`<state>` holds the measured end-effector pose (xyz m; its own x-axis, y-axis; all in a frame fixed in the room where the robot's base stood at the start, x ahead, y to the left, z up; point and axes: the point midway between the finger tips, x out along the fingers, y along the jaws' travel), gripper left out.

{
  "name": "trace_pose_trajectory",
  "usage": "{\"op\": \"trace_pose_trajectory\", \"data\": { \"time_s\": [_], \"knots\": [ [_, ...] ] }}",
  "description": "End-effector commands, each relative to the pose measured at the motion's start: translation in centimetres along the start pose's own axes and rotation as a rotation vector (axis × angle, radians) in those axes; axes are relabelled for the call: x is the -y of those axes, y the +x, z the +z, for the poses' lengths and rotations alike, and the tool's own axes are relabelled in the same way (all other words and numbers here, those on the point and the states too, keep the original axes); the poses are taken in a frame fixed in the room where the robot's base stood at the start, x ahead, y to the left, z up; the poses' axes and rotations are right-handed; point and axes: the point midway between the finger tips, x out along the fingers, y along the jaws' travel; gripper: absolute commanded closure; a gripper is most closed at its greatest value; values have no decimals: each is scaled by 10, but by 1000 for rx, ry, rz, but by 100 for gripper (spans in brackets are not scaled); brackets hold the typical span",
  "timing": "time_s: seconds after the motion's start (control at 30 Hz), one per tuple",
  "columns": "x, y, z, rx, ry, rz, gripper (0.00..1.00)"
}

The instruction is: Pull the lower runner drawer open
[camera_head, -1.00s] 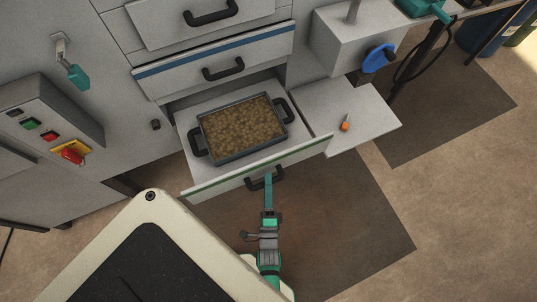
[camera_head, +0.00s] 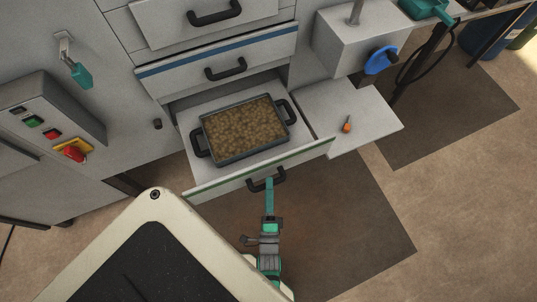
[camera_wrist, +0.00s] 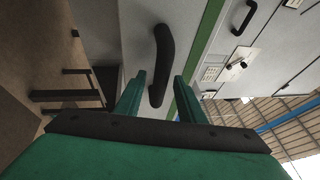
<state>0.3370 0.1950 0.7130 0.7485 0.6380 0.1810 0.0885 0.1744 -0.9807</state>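The lower drawer (camera_head: 230,180) has a green stripe along its front's top edge and stands pulled out from the cabinet. A dark tray (camera_head: 232,157) of brown granules sits inside it. Its black bar handle (camera_head: 280,177) is on the front face, and it also shows in the wrist view (camera_wrist: 164,45). My gripper (camera_head: 269,182) is at this handle, in front of the drawer. In the wrist view its green fingers (camera_wrist: 160,77) are spread, with the lower end of the handle between them and gaps visible on both sides.
A blue-striped drawer (camera_head: 220,62) is above the open one. A grey shelf (camera_head: 352,118) with a small orange-handled tool (camera_head: 347,124) is to the right, below a blue handwheel (camera_head: 380,59). A control box (camera_head: 50,120) is at left. Dark floor mat lies before the drawer.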

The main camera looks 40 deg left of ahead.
Motion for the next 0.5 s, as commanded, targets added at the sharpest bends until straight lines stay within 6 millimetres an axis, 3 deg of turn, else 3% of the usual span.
{"op": "trace_pose_trajectory", "data": {
  "time_s": [0.3, 0.5],
  "knots": [
    [-2, -59, 1, 1, 1, 6, 64],
    [-1, -88, 2, 3, 1, 4, 64]
  ]
}}
